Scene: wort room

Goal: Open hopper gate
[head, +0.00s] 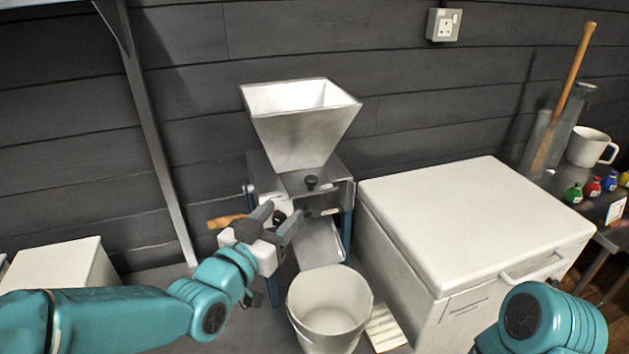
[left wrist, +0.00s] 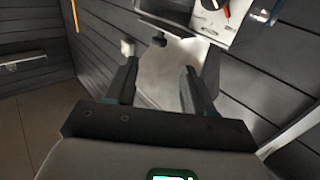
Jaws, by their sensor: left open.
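The white hopper (head: 300,125) stands on a grey metal mill body (head: 330,170) against the wall. A black knob (head: 311,182) sits on top of the body, in front of the hopper. My left gripper (head: 278,216) is open at the mill's front left, lower than that knob. Another dark knob shows between its fingers in the head view. In the left wrist view the open fingers (left wrist: 160,70) stand before a pale surface, with a dark knob (left wrist: 159,39) just beyond them. I cannot tell whether they touch it. My right gripper is out of view.
A wooden handle (head: 226,220) sticks out left of my left gripper. A white bucket (head: 330,310) stands below the metal chute (head: 318,243). A big white chest (head: 470,220) fills the right side. A bench at far right holds a mug (head: 588,146) and small coloured bottles (head: 592,187).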

